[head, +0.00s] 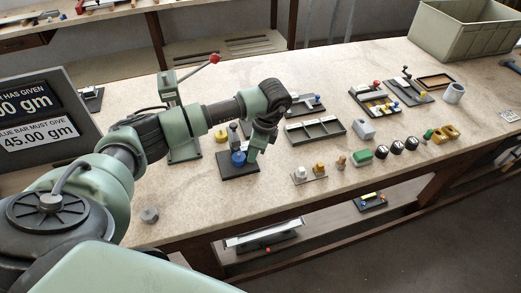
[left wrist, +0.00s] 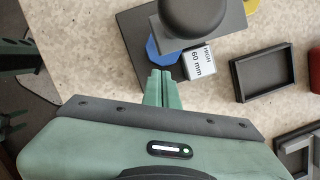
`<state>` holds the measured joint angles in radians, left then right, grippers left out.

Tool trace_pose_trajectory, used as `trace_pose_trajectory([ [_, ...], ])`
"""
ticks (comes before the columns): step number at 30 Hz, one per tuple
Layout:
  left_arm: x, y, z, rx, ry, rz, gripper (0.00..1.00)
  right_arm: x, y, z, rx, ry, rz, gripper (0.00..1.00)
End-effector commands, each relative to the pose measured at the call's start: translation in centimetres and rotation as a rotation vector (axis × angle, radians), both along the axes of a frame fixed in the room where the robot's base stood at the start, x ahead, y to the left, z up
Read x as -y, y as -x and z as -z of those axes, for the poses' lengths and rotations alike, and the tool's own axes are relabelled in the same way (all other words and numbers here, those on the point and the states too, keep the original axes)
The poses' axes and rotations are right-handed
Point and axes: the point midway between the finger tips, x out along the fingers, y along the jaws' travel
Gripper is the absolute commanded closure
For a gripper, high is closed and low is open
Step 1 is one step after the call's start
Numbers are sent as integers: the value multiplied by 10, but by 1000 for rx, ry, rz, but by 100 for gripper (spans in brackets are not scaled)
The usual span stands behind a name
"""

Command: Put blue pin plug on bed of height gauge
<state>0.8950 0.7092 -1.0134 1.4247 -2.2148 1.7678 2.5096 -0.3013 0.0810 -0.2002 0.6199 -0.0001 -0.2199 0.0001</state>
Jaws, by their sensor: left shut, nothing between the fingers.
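The blue pin plug (head: 238,159) stands on the dark flat bed of the height gauge (head: 230,171). In the left wrist view the plug (left wrist: 154,52) is partly hidden under the gauge's round black head. A block marked "HIGH 60 mm" (left wrist: 199,63) is beside it, over the gauge bed (left wrist: 131,29). My left gripper (head: 251,155) is just right of the plug in the head view. Its green fingers (left wrist: 161,76) are shut and empty, with tips close to the plug; I cannot tell whether they touch it. My right gripper is not in view.
A green lever press (head: 181,130) and a yellow piece (head: 221,135) stand behind the gauge. Dark trays (head: 315,130), small plugs and blocks fill the table's right side. Bare table lies in front of the gauge.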

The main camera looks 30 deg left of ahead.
Motion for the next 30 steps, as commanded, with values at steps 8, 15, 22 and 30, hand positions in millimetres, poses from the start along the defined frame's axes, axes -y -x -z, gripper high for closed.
trace_pose_trajectory([
  [8, -1, 0, 0, 0, 1, 0, 100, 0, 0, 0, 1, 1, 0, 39],
  [15, -18, 7, 1, 0, -1, -3, 100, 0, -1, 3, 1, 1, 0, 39],
  [22, -19, 7, 0, 0, 1, 0, 100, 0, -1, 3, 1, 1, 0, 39],
  [30, -23, 5, 1, 2, 0, -2, 100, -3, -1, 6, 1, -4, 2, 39],
])
